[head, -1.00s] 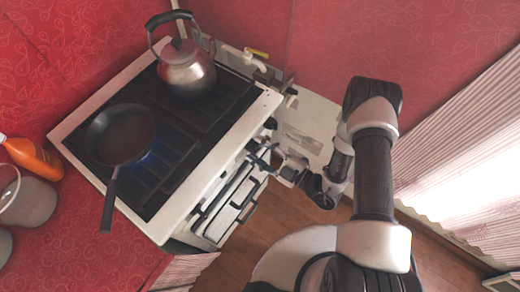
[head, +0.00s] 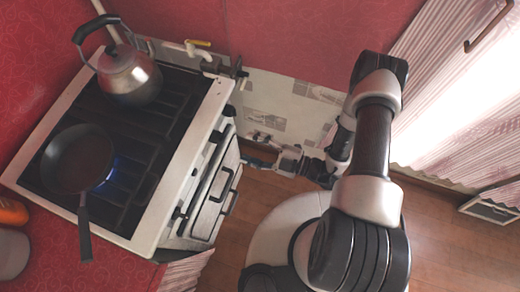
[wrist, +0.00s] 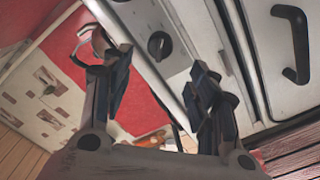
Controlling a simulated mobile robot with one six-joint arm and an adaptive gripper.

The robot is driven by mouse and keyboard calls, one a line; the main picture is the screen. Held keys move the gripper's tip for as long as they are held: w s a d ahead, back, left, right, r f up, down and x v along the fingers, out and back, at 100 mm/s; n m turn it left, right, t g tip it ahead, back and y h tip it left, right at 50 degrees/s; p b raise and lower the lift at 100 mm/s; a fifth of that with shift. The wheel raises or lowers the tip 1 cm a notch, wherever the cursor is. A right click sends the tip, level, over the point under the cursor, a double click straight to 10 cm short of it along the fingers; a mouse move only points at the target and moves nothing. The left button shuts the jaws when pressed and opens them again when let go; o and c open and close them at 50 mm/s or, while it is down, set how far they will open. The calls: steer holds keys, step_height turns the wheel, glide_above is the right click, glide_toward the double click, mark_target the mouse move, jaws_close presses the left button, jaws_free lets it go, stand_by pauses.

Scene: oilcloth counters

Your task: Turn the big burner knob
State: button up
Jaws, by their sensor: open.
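The white stove front carries several black knobs, among them a knob (head: 217,137) in the head view. A round black knob (wrist: 160,45) shows in the wrist view on the white front panel, beyond the fingertips and apart from them. I cannot tell which knob is the big burner's. My gripper (head: 256,163) is off the right side of the stove front in the head view. Its two dark fingers (wrist: 162,85) are spread with nothing between them in the wrist view. A blue flame (head: 116,166) burns beside the frying pan.
A dark frying pan (head: 77,160) and a steel kettle (head: 128,75) stand on the stove top (head: 151,211). The oven front has black handles, one (wrist: 293,45) close at the right in the wrist view. Wooden floor (head: 245,215) lies open before the stove.

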steer(key=shift+v, duration=1.4)
